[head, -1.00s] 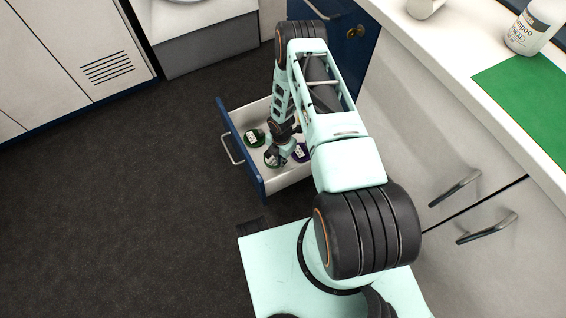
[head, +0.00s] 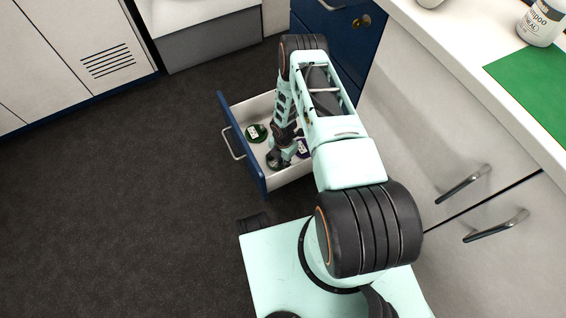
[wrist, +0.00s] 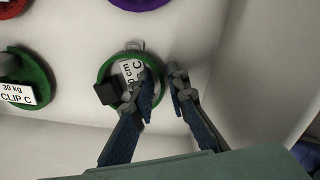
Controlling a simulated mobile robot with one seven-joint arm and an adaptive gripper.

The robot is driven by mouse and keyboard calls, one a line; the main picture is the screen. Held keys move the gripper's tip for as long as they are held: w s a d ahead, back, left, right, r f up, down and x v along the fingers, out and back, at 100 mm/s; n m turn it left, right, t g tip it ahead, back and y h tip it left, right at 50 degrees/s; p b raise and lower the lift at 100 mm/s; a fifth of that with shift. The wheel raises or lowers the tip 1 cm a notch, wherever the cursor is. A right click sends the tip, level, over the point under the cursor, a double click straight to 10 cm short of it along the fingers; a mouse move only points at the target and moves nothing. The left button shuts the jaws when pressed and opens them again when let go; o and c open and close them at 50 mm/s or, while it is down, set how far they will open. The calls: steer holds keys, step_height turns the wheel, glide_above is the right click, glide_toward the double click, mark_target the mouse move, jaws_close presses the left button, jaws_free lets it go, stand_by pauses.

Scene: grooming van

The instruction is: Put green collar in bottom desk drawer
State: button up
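A green collar (wrist: 110,68) with a white tag lies in the open blue-fronted drawer, at the middle of the wrist view. My gripper (wrist: 158,92) reaches down over it with fingers apart. The left finger overlaps the ring's inside and the right finger is just outside its right rim; I cannot tell whether they touch it. Another green collar (wrist: 38,75), tagged "30 kg CLIP C", lies to the left. In the head view the drawer (head: 243,145) is pulled out, with my gripper (head: 281,157) inside it and a green collar (head: 256,133) near its front.
A purple collar (wrist: 140,3) and a red one (wrist: 12,8) also lie in the drawer. The blue desk cabinet (head: 340,35) stands behind my arm. A white counter (head: 450,45) with a green mat (head: 535,85) and shampoo bottle (head: 541,22) is at right. Dark floor at left is clear.

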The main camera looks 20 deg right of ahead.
steer(key=shift+o, duration=0.4)
step_height(320, 180, up, 12)
steer(key=p, duration=0.4)
steer(key=shift+r, duration=0.15)
